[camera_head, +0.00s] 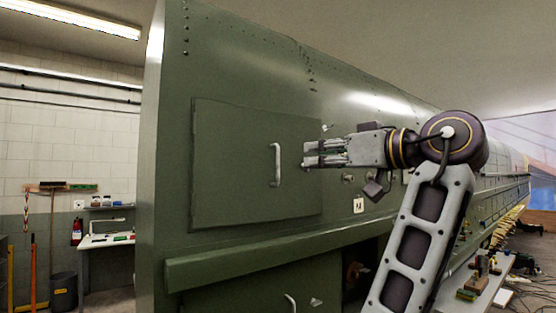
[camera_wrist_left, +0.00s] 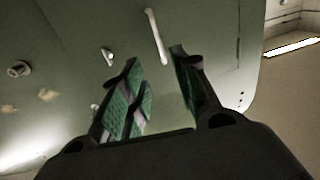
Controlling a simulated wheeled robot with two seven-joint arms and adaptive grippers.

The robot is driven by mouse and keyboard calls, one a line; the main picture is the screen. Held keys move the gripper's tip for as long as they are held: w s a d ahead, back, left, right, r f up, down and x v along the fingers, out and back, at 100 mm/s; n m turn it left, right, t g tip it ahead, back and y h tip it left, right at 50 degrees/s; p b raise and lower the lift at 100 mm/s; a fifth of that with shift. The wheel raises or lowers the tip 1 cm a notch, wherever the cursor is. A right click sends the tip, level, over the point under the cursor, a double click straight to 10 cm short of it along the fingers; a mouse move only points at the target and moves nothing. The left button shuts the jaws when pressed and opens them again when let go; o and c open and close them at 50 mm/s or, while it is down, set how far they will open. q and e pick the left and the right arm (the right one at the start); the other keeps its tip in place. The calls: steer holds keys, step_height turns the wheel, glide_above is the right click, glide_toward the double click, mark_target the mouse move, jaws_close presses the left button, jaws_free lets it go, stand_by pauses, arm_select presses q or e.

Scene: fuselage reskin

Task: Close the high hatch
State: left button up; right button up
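The high hatch (camera_head: 235,165) is a green rectangular panel on the fuselage side, with a white vertical bar handle (camera_head: 277,165) near its right edge. It lies close to flat against the wall; I cannot tell whether it is fully flush. My left gripper (camera_head: 308,155) is in front of the hatch's right edge, fingers pointing left, a little right of the handle and apart from it. In the left wrist view the green-padded fingers (camera_wrist_left: 160,90) are spread with nothing between them. The handle (camera_wrist_left: 156,36) shows beyond the fingertips. My right gripper is not in view.
A small latch (camera_head: 325,127) is on the wall right of the hatch. A green ledge (camera_head: 260,257) runs below it, above a lower handle (camera_head: 291,303) and a dark opening. A workbench (camera_head: 105,240) stands at left; a table (camera_head: 480,285) with tools is at lower right.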

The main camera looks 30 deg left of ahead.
arm_select(q)
steer(key=shift+s, duration=0.1)
steer(key=p, duration=0.4)
glide_above(278, 179)
steer(key=shift+w+a, duration=0.2)
steer(key=shift+w, duration=0.05)
stand_by(0.4)
jaws_close()
stand_by(0.4)
